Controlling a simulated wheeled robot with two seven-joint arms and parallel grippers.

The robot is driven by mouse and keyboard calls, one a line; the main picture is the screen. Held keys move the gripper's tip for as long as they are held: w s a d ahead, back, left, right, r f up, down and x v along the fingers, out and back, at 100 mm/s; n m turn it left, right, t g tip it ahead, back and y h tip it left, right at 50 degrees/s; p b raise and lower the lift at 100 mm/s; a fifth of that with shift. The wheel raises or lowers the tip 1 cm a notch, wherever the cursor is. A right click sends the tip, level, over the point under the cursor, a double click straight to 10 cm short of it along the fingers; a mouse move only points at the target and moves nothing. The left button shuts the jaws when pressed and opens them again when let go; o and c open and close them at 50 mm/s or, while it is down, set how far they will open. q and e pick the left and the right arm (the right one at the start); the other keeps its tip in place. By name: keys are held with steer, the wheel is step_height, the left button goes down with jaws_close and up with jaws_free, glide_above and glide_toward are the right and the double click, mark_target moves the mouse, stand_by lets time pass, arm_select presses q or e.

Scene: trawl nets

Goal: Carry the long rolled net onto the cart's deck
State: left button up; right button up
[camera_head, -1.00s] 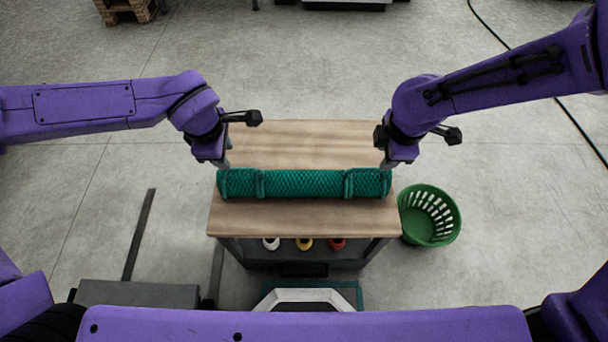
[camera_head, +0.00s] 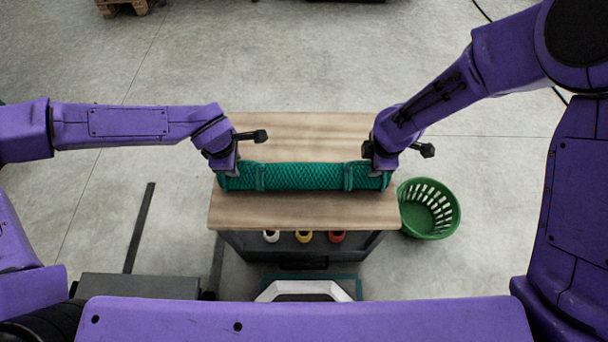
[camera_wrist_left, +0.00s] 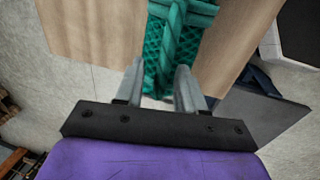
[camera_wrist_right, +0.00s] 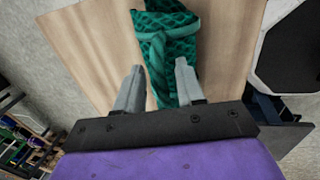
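The long rolled net (camera_head: 304,177) is a green mesh roll with a band near each end. It lies left to right across the wooden top of a bench (camera_head: 300,212). My left gripper (camera_head: 232,172) is down at the net's left end. In the left wrist view its fingers (camera_wrist_left: 158,85) stand on either side of the net end (camera_wrist_left: 165,55). My right gripper (camera_head: 375,172) is at the right end, and its fingers (camera_wrist_right: 160,80) straddle the net (camera_wrist_right: 170,50). Both look open; firm contact cannot be made out.
A green basket (camera_head: 428,208) stands on the floor at the bench's right. White, yellow and red items (camera_head: 304,237) sit under the bench top. A dark flat platform (camera_head: 140,287) lies at lower left. Bench top is clear behind and before the net.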

arm_select(q)
steer(key=shift+f, duration=0.2)
arm_select(e)
steer(key=shift+f, duration=0.15)
arm_select(q)
steer(key=shift+c, duration=0.4)
arm_select(e)
steer(key=shift+c, duration=0.3)
arm_select(q)
jaws_close()
arm_select(e)
jaws_close()
arm_select(q)
steer(key=shift+r, duration=0.1)
